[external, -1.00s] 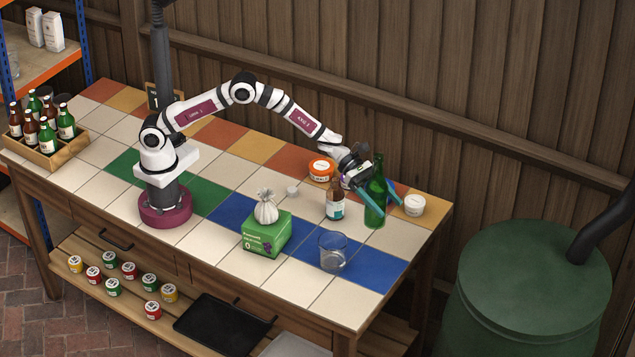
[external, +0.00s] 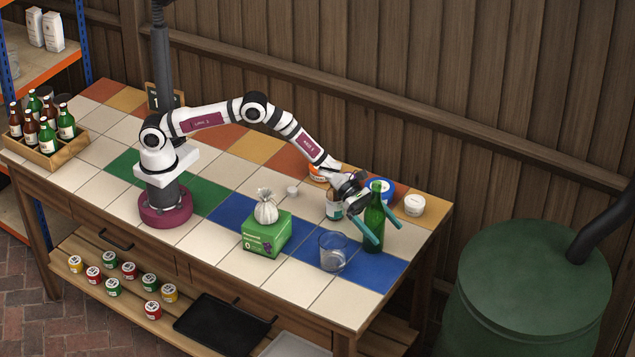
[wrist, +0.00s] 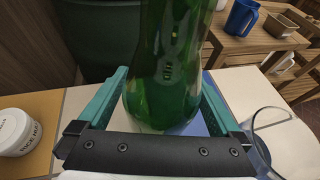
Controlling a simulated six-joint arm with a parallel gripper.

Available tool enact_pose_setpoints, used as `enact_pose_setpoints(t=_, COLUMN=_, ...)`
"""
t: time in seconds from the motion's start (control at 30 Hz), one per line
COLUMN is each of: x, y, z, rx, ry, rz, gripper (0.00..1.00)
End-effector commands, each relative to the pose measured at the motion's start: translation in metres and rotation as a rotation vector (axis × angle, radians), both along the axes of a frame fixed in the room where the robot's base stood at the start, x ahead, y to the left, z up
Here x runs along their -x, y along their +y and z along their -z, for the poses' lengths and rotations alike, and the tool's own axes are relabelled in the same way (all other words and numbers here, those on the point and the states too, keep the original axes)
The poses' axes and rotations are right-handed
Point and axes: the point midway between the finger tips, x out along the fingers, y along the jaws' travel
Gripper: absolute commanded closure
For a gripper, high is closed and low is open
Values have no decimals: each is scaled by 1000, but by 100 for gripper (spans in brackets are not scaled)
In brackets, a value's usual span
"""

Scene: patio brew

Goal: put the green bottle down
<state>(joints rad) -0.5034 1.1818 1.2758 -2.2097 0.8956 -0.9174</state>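The green bottle (external: 374,225) is upright at the right end of the table, its base over or on the blue tiles; I cannot tell whether it touches them. My gripper (external: 387,234) has its teal fingers on either side of the bottle's body and appears shut on it. In the wrist view the bottle (wrist: 165,80) fills the space between the fingertips (wrist: 165,85), with blue and white tile below it.
A clear glass (external: 333,252) stands left of the bottle. A green box with a tied sack (external: 266,235) is farther left. The front right tiles are clear.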

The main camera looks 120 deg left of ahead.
Motion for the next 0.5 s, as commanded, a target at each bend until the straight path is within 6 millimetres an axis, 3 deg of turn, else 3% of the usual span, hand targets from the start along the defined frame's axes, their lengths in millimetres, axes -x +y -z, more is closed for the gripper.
enact_pose_setpoints(t=0.2, x=0, y=0, z=-4, rx=-1, ry=-1, rz=0, gripper=0)
enact_pose_setpoints(t=0.47, x=47, y=14, z=-24, rx=1, ry=-1, rz=-4, gripper=0)
enact_pose_setpoints(t=0.5, x=45, y=13, z=-36, rx=-2, ry=-6, rz=-1, gripper=0)
